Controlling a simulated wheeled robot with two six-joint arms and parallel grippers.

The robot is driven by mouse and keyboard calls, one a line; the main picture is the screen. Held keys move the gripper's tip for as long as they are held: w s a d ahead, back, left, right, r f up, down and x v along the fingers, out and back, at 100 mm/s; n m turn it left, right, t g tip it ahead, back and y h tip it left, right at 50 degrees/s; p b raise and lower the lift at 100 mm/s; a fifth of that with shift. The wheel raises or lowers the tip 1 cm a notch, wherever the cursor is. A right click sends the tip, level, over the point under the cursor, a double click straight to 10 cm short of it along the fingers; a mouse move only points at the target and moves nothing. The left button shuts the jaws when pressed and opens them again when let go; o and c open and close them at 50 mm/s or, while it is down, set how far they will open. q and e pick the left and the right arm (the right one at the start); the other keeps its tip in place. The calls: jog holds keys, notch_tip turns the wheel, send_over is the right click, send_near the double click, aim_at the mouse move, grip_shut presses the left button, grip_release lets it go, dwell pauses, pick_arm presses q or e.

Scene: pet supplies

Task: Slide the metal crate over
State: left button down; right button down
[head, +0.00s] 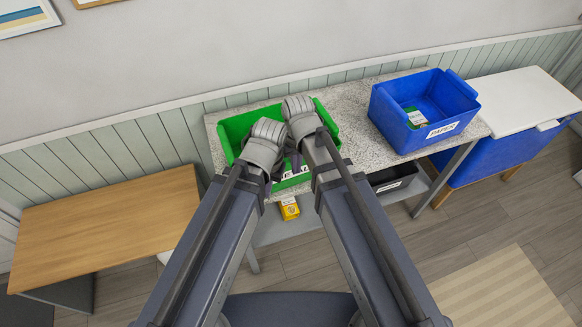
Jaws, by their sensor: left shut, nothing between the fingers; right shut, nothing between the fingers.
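No crate that looks plainly metal shows in the head view. A green bin (234,129) with a white label on its front stands on the left part of the speckled counter (358,96). My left gripper (277,168) and my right gripper (295,160) are close together over the green bin, their fingers pointing down into it. Both are shut and empty. My wrists and forearms hide much of the bin's inside and front, and I cannot tell whether the fingers touch it.
A blue bin (456,100), labelled and holding a small green item, stands right of the green bin. A dark bin (392,180) and a yellow box (289,208) are below the counter. A wooden table (105,225) is at left, a white-topped blue chest (520,105) at right. Counter between the bins is clear.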

aim_at(293, 177)
jog(key=w+f+b, duration=0.1)
jog(key=f+b, duration=0.2)
jog(key=w+f+b, duration=0.1)
jog(key=f+b, duration=0.2)
jog(key=w+a+f+b, duration=0.1)
jog(key=f+b, duration=0.3)
jog(key=shift+w, duration=0.35)
dwell(0.3)
jog(key=w+a, duration=0.2)
jog(key=w, duration=0.4)
jog(key=w+a, duration=0.2)
jog(key=w, duration=0.5)
jog(key=shift+a, duration=0.25)
